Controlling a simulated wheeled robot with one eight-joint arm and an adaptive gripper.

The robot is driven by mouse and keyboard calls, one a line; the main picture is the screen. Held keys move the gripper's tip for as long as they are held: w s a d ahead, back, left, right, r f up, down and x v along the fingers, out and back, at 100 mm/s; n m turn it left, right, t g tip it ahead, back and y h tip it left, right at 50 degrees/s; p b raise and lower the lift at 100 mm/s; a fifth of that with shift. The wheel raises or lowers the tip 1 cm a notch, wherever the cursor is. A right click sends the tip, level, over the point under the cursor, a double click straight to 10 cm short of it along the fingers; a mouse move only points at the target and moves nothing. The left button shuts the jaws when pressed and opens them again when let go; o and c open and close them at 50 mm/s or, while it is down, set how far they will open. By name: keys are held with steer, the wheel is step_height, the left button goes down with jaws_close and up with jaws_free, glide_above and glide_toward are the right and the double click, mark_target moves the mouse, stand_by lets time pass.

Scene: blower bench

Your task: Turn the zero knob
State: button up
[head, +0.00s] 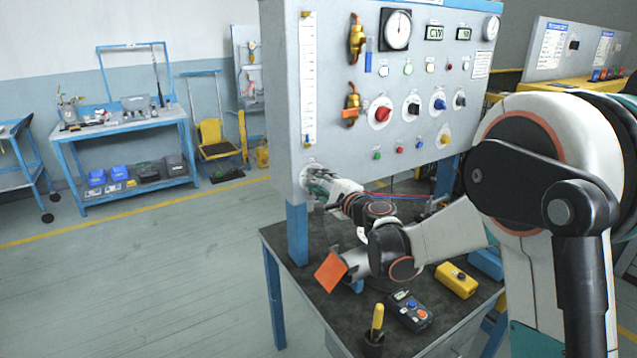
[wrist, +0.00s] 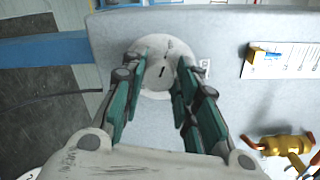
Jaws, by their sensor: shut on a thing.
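The zero knob (wrist: 162,72) is small and pale with a short dark mark. It sits on a pale round plate (wrist: 155,48) low on the panel. My gripper (wrist: 161,62) has its green-and-grey fingers on both sides of the knob and is shut on it. In the head view my gripper (head: 317,181) reaches the lower left corner of the grey panel (head: 335,140), just under the vertical scale (head: 308,85). The knob is mostly hidden there by the fingers; the plate's edge (head: 308,167) shows. How far the knob is turned is not clear.
Several coloured knobs, such as a red one (head: 382,114), and brass valves (head: 352,100) sit on the panel. A yellow box (head: 456,280), a dark control box (head: 410,310) and an orange piece (head: 330,272) are on or above the bench below my arm.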

steer(key=o, duration=1.1)
steer(key=v, duration=1.2)
steer(key=shift+f, duration=0.1)
